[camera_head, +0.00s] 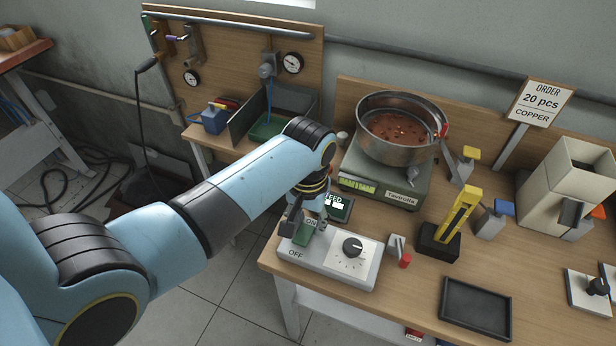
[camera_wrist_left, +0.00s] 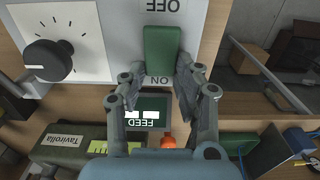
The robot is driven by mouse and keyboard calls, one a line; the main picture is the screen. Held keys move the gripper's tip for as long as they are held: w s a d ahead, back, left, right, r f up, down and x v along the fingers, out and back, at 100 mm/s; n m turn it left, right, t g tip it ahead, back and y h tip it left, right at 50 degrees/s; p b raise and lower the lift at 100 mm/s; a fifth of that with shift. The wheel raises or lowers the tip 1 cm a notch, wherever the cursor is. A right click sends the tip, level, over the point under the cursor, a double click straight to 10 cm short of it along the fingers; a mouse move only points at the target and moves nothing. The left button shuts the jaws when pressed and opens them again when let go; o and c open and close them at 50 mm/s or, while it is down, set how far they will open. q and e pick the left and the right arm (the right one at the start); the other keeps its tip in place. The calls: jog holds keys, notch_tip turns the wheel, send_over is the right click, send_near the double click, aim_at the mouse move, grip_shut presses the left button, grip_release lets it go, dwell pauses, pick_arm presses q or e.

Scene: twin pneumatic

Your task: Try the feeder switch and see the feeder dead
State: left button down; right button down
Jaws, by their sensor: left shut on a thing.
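The feeder switch is a green rocker (camera_head: 303,236) between ON and OFF marks on a pale control box (camera_head: 336,277). It also shows in the left wrist view (camera_wrist_left: 162,50). My left gripper (camera_head: 303,222) is over the ON end and shut on the switch, its fingers on either side. The rocker's exact tilt is hard to tell. The feeder is a metal bowl (camera_head: 372,147) with copper pieces on a grey-green base (camera_head: 378,182). A dark FEED panel (camera_wrist_left: 145,113) with two white windows is beside the box. My right gripper is not in view.
The box has a black dial (camera_head: 352,247). To its right are a small red-tipped lever (camera_head: 405,260), a yellow post in a black block (camera_head: 438,240) and an empty black tray (camera_head: 476,307). An order sign (camera_head: 541,103) reads 20 pcs copper. The bench's front edge is close.

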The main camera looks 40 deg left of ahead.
aim_at(300, 241)
pick_arm(q)
jog(key=shift+s+d+t, duration=0.15)
jog(key=shift+s+t, duration=0.25)
jog(key=shift+t, duration=0.6)
jog(key=shift+s+r+t+y, duration=0.15)
jog(key=shift+t+y, duration=0.15)
jog(key=shift+t, duration=0.3)
jog(key=shift+w+r+t+y, duration=0.15)
jog(key=shift+t+y, duration=0.15)
jog(key=shift+t, duration=0.3)
jog(key=shift+s, duration=0.1)
jog(key=c, duration=1)
grip_release()
jog(key=shift+o, duration=0.2)
jog(key=shift+r, duration=0.15)
jog(key=v, duration=0.7)
jog(key=shift+s, duration=0.1)
